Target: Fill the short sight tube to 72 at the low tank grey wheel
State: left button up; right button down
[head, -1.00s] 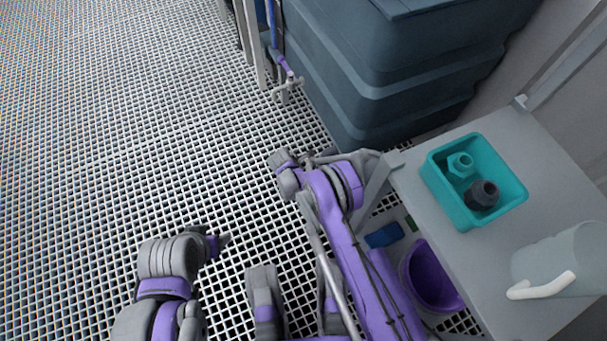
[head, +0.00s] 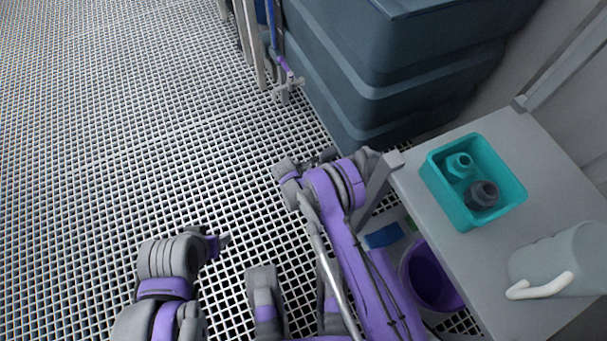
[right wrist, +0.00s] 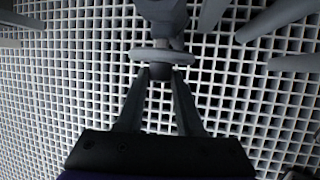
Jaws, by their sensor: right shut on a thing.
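In the right wrist view, a grey wheel (right wrist: 140,54) shows nearly edge-on below a grey valve body (right wrist: 165,12). My right gripper (right wrist: 161,74) is shut on the wheel, its dark fingers reaching up to it. In the head view, my right wrist is beside the large dark blue tank (head: 400,105), and its fingers and the wheel are mostly hidden. My left gripper (head: 222,241) is low over the grating, away from the tank; its jaws are too small to judge. A thin blue and purple upright tube (head: 273,22) stands at the tank's far corner; no scale is readable.
A grey bench (head: 545,150) at the right bears a teal tray (head: 433,178) with two hex fittings and a grey jug (head: 555,262). A purple bucket (head: 430,275) is below the bench. Grating floor (head: 110,120) at left is clear.

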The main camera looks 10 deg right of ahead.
pick_arm(q)
jog(key=shift+f, duration=0.1)
pick_arm(e)
jog(key=shift+s+d+f+m+t+y, duration=0.1)
jog(key=shift+s+m+t+y, duration=0.15)
jog(key=shift+t, duration=0.95)
jog(key=shift+s+d+f+m+t+y, duration=0.15)
jog(key=shift+m+t+y, duration=0.1)
jog(key=shift+t, duration=0.95)
jog(key=shift+a, duration=0.1)
jog(key=c, duration=0.5)
grip_release()
jog(key=shift+c, duration=0.2)
jog(key=shift+r, duration=0.1)
